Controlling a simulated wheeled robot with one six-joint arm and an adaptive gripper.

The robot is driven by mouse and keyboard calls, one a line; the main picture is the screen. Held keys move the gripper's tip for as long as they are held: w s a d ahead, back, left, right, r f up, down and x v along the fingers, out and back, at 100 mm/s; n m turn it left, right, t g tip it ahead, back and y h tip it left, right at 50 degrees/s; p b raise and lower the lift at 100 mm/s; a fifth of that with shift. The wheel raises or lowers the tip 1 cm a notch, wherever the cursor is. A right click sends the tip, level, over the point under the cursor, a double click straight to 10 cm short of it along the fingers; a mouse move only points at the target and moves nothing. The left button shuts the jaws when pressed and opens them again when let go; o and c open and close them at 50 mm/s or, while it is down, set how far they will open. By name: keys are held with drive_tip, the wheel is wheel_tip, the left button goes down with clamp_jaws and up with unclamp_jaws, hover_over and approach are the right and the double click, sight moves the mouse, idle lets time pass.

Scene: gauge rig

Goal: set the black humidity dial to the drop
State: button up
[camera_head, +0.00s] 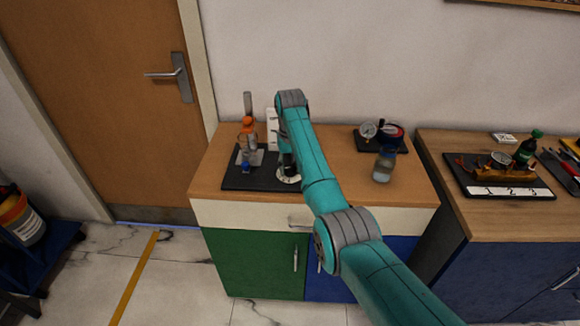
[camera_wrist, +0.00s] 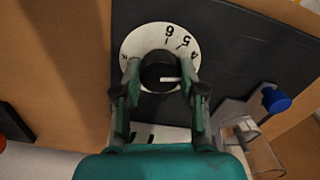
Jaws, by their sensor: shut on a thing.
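The black humidity dial (camera_wrist: 158,72) is a round knob at the centre of a white scale plate (camera_wrist: 139,44), on a dark board (camera_wrist: 235,60). Its white pointer line points right in the wrist view. The numbers 6, 5 and 4 show on the plate's upper right; a small mark at the left is too blurred to read. No drop can be made out, and my fingers and wrist cover the lower plate. My gripper (camera_wrist: 162,82) is shut on the knob, one finger on each side. In the head view the plate (camera_head: 289,179) shows beneath my gripper.
A stand with an orange part (camera_head: 248,121) and a blue knob (camera_head: 246,169) is left of the dial on the same board. A blue-capped bottle (camera_head: 383,168) and a gauge board (camera_head: 380,146) are at the right. Bare wood lies between.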

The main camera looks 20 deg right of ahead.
sight(290, 167)
drive_tip(key=shift+n, duration=1.4)
drive_tip(key=o, duration=1.1)
drive_tip(key=shift+o, duration=0.2)
wheel_tip(290, 167, up, 8)
drive_tip(key=shift+f, duration=0.25)
